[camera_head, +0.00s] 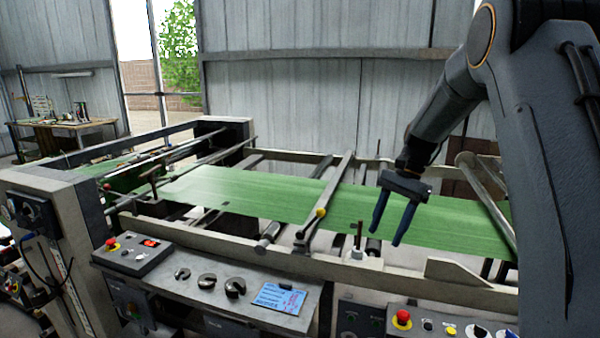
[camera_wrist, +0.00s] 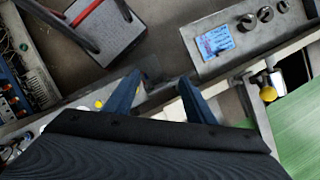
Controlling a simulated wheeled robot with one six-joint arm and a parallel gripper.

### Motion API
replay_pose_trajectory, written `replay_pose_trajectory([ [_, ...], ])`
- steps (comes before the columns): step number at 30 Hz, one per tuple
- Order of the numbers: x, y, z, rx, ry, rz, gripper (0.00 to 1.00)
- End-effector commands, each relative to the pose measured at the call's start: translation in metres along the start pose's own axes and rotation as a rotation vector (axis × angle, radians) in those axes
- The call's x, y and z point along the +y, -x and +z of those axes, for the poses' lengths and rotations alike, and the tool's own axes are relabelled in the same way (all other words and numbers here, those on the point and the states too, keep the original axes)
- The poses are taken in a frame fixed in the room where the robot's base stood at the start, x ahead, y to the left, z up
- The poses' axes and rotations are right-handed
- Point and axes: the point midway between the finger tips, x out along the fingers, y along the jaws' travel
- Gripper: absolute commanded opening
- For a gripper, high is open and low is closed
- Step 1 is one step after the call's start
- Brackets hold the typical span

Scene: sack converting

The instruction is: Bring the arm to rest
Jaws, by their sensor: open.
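My gripper (camera_head: 393,218) hangs from my arm at the right of the head view, its two dark blue fingers pointing down and apart. It is open with nothing between the fingers. It appears above the front rail of the machine, in front of the green sheet (camera_head: 265,195). In the wrist view my gripper's fingers (camera_wrist: 160,95) show spread apart, with the machine's front edge beyond them. The green sheet (camera_wrist: 300,125) lies at the right of that view.
A panel (camera_head: 215,285) with weights and a blue card (camera_head: 280,298) fronts the machine. A yellow knob (camera_head: 321,213) tops a lever left of my gripper. A workbench (camera_head: 62,126) stands at the back left.

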Motion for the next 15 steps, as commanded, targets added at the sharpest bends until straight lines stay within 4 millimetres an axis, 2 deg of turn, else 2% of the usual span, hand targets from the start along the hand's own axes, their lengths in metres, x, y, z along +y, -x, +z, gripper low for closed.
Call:
replay_pose_trajectory([
  [8,0.015,-0.021,0.008,0.055,0.077,0.012,0.5],
  [15,0.036,-0.051,0.025,0.128,0.204,0.038,0.5],
])
